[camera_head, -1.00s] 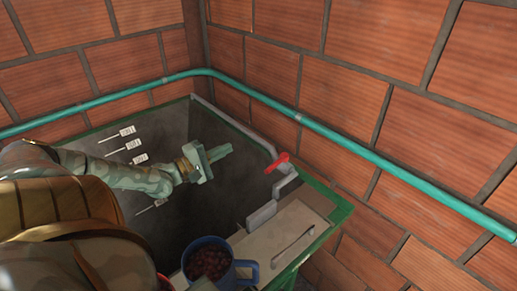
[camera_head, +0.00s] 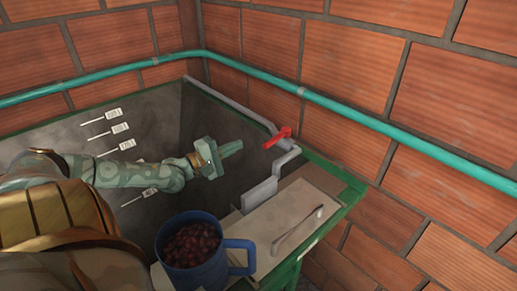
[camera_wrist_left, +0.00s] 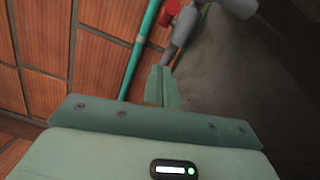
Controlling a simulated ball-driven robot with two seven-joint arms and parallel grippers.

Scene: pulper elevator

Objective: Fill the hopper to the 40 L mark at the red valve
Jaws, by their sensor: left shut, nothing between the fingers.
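The hopper (camera_head: 165,112) is a grey, green-rimmed tank with several white level labels (camera_head: 121,127) on its inner wall; their figures are too small to read. The red valve (camera_head: 277,138) sits on a grey pipe (camera_head: 236,105) at the hopper's back right rim. The valve also shows at the top of the left wrist view (camera_wrist_left: 173,8). My left gripper (camera_head: 232,149) is over the hopper, left of the valve and apart from it. Its fingers are shut and empty, also in the left wrist view (camera_wrist_left: 162,88). I see no water in the hopper. My right gripper is not in view.
A blue mug (camera_head: 194,262) of dark red cherries stands at the hopper's front edge. Beside it is a tan lid (camera_head: 268,222) with a handle (camera_head: 298,230). A teal pipe (camera_head: 345,124) runs along the brick walls behind.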

